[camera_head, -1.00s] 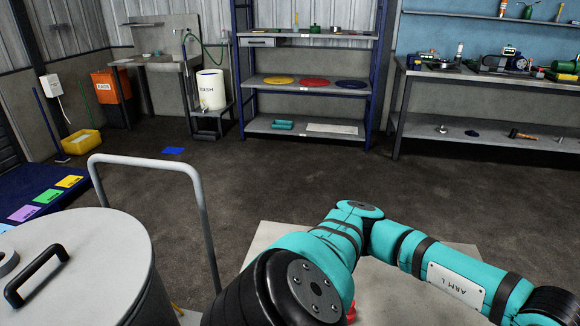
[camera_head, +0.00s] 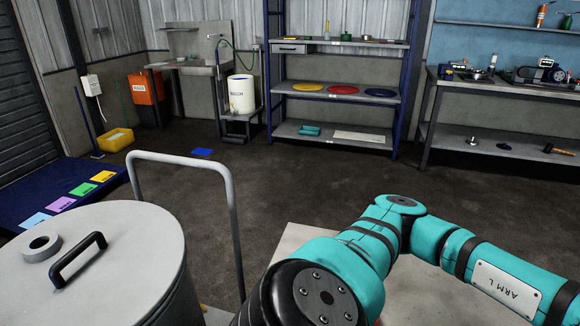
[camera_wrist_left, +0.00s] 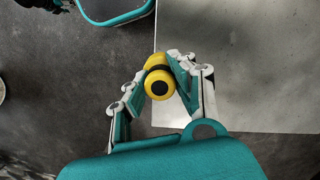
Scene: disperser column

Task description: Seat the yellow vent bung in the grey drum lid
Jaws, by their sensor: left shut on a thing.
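The grey drum lid (camera_head: 125,245) tops a drum at the lower left of the head view. A raised ring with a dark hole (camera_head: 42,246) stands near its left edge, with nothing in it, beside a black handle (camera_head: 77,258). The yellow vent bung (camera_wrist_left: 157,84), with a dark middle, is in the left wrist view. My left gripper (camera_wrist_left: 160,78) is shut on it, a finger on each side. In the head view my left arm shows at the lower right, but its gripper is hidden. My right gripper is in no view.
A grey tubular handle (camera_head: 232,200) rises just right of the drum. A pale flat surface (camera_head: 287,243) lies under my left arm and also shows in the left wrist view (camera_wrist_left: 255,60). Shelving (camera_head: 335,105) and a bench stand at the back; the floor between is mostly clear.

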